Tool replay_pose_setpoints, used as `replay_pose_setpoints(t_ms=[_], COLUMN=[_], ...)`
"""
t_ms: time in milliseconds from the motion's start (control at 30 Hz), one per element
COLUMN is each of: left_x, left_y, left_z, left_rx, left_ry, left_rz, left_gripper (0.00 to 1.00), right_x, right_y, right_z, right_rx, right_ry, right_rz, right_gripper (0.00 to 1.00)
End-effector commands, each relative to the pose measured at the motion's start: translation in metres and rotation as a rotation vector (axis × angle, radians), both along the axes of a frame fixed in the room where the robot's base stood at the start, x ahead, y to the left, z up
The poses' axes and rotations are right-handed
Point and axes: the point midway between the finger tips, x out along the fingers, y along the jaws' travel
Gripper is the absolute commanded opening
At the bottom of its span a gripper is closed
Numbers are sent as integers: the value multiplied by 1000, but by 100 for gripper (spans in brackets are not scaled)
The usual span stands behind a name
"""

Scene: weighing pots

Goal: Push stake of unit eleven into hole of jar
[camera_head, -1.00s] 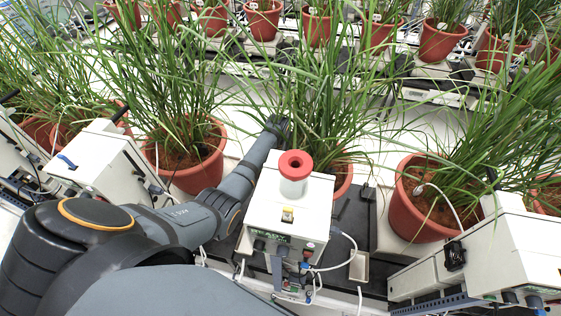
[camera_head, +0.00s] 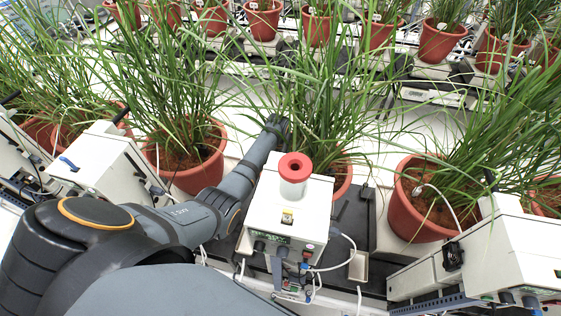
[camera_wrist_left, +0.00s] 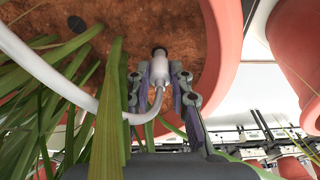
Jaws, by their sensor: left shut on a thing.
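A white stake (camera_wrist_left: 160,69) with a dark end and a thick white cable (camera_wrist_left: 60,78) shows in the left wrist view, over brown soil (camera_wrist_left: 200,25) in a red pot. My left gripper (camera_wrist_left: 160,82) is shut on the stake, one finger on each side. I cannot tell whether the dark end is in the soil or just above it. In the head view, my left gripper (camera_head: 275,128) is largely hidden by leaves at the pot behind the white box. A clear jar (camera_head: 292,188) with a red ring lid (camera_head: 295,166) and a dark central hole stands upright on that box (camera_head: 268,215). My right gripper is not in view.
Potted plants crowd both sides, with a red pot (camera_head: 200,175) at left and another (camera_head: 415,212) at right. More white boxes (camera_head: 110,160) flank them. Long leaves hang around my gripper. A loose white cable (camera_head: 345,258) curves beside the box.

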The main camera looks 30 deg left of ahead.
Motion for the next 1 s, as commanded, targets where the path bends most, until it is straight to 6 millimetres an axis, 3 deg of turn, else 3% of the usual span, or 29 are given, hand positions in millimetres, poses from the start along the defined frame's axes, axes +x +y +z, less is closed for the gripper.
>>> replay_pose_setpoints(t_ms=[467, 1000], left_x=[0, 0], left_y=[0, 0], left_z=[14, 29], left_rx=[0, 0], left_ry=[0, 0], left_rz=[0, 0], left_gripper=[0, 0], right_x=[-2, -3], right_y=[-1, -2], right_z=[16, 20], right_rx=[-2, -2], right_ry=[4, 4], right_rz=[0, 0], right_gripper=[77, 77])
